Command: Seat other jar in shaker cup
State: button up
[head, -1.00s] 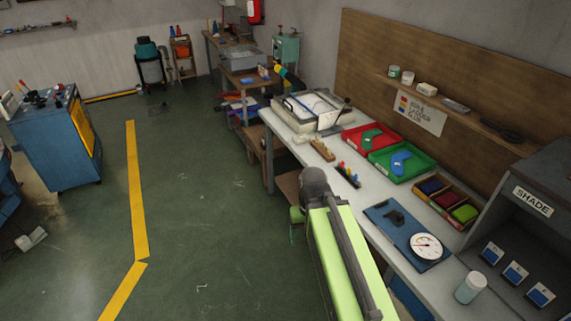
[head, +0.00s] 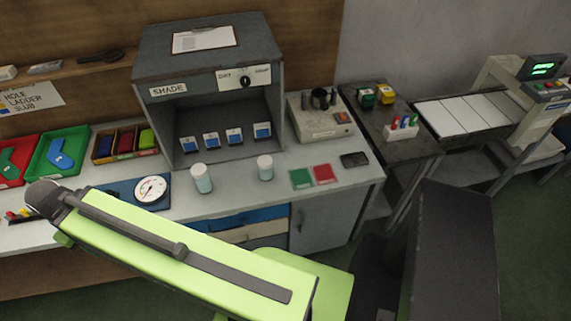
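Two pale jars with white lids stand upright on the grey bench. The left jar (head: 202,179) is in front of the shade booth, right of the dial gauge. The right jar (head: 265,168) is in front of the booth's right part. A beige machine (head: 322,122) with dark upright cup-like parts (head: 320,98) on top stands right of the booth; it may be the shaker, and I cannot tell whether a jar sits in it. My green arm crosses the lower left, but my gripper is not visible.
The shade booth (head: 205,60) holds several blue-and-white cards. A dial gauge (head: 151,189) lies on a blue board to the left. Green (head: 301,179) and red (head: 325,174) squares and a dark flat object (head: 354,160) lie at the bench's right end. A darker side table (head: 390,125) stands beyond.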

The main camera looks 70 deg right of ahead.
aim_at(318, 95)
jog(key=z, duration=1.95)
jog(key=k, duration=0.95)
jog(key=i, duration=0.9)
jog(key=z, duration=0.05)
